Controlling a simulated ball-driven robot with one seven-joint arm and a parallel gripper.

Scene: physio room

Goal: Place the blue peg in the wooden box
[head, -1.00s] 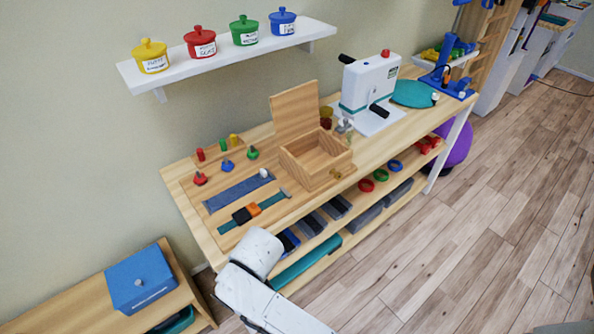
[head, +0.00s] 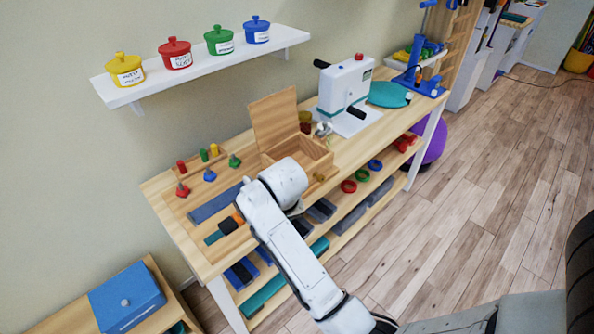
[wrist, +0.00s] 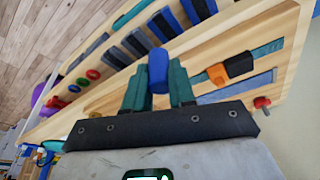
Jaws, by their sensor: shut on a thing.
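In the wrist view my gripper (wrist: 158,92) is shut on the blue peg (wrist: 158,70), which stands between the two green fingers. The wooden box (head: 318,158) is on the wooden table in the head view, with its lid (head: 275,118) raised at the back. My white arm covers part of the box's front left, and the gripper itself is hidden behind the arm in this view. I cannot make out the box in the wrist view.
A white machine (head: 345,88) stands right of the box. Red, green and yellow pegs (head: 204,155) and several coloured knobs (head: 210,175) are at the table's left. A blue strip (head: 214,205) lies in front of them. A shelf with lidded pots (head: 200,60) hangs above.

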